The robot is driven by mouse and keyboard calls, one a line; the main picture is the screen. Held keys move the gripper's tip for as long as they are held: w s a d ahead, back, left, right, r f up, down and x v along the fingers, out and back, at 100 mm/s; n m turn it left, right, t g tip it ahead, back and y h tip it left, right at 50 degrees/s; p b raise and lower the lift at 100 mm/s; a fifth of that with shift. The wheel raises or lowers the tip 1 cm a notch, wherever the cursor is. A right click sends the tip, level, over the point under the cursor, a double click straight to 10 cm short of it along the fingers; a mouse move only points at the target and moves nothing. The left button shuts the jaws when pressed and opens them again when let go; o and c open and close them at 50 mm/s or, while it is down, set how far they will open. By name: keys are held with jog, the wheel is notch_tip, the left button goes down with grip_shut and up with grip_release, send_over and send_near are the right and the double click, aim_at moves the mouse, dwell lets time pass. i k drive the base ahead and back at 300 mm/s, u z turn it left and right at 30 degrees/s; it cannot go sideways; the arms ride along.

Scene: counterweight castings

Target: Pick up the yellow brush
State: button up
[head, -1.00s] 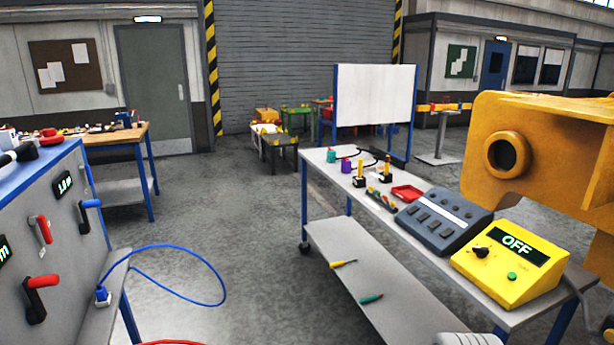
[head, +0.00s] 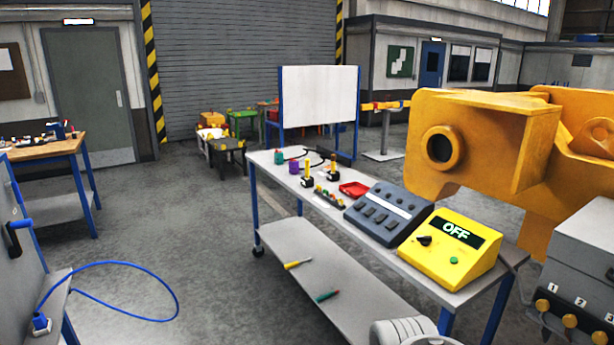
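No thing in the head view is clearly a yellow brush. A thin yellow-handled tool (head: 298,264) lies on the lower shelf of the grey cart (head: 270,240); its tip is too small to tell whether it is a brush. Two upright yellow pieces on black bases, the left one (head: 308,172) and the right one (head: 332,170), stand on the cart's top; they are also too small to tell. My gripper is out of view. A white-grey rounded part, probably of my arm, shows at the bottom edge.
A green-handled tool (head: 327,295) lies near the yellow-handled one. The cart's top holds a red tray (head: 354,189), a grey button box (head: 388,212) and a yellow box reading OFF (head: 449,248). A big yellow casting (head: 480,140) stands behind. Floor left of the cart is open, with a blue cable (head: 120,266).

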aim_at(307, 162)
jog(key=u, duration=0.1)
jog(key=i, duration=1.45)
jog(key=u, duration=0.45)
jog(key=i, duration=2.4)
jog(key=u, duration=0.4)
jog(key=i, duration=0.55)
jog(key=u, duration=0.05)
